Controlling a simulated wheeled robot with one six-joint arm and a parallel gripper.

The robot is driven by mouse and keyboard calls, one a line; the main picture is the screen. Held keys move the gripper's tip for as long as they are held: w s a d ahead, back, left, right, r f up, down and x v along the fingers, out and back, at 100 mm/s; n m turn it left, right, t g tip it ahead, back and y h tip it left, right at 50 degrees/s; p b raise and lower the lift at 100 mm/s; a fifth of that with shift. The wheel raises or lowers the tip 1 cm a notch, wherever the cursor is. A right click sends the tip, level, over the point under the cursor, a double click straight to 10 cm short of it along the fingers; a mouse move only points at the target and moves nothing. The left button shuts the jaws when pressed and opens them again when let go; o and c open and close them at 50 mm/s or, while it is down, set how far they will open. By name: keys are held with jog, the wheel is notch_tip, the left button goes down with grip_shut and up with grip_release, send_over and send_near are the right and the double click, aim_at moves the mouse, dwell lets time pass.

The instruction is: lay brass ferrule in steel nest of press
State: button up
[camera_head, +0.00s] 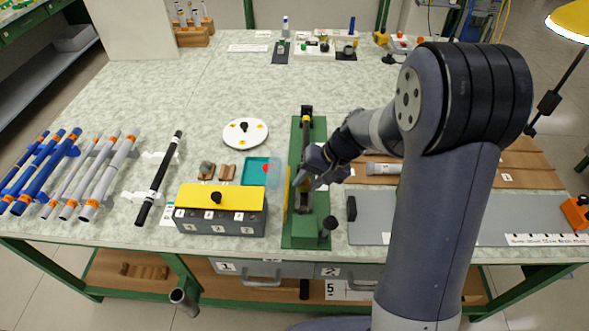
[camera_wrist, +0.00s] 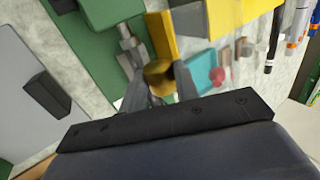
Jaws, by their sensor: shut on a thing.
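My gripper (camera_head: 312,178) is over the green press (camera_head: 297,232) in the head view. In the wrist view my gripper (camera_wrist: 160,85) is shut on the round brass ferrule (camera_wrist: 158,72), which sits between the fingertips. The ferrule cannot be made out in the head view. A grey steel part of the press (camera_wrist: 130,45), perhaps the nest, shows just beyond the fingers in the wrist view. The ferrule appears close to it; I cannot tell whether they touch. My arm and fingers hide part of the press in the head view.
A yellow plate (camera_head: 286,190) stands along the press's left side. Left of it are a teal tray (camera_head: 255,171) and a grey box with a yellow lid (camera_head: 222,197). A black knob (camera_head: 329,224) stands at the press's front right. A grey plate (camera_head: 374,226) lies right.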

aim_at(308, 206)
jog(key=shift+s+d, duration=0.1)
dwell(0.3)
notch_tip(308, 206, down, 6)
jog(key=b, duration=0.5)
jog(key=shift+b, duration=0.3)
jog(key=shift+s+f+b, duration=0.1)
jog(key=shift+f+b, duration=0.2)
jog(key=shift+b, duration=0.05)
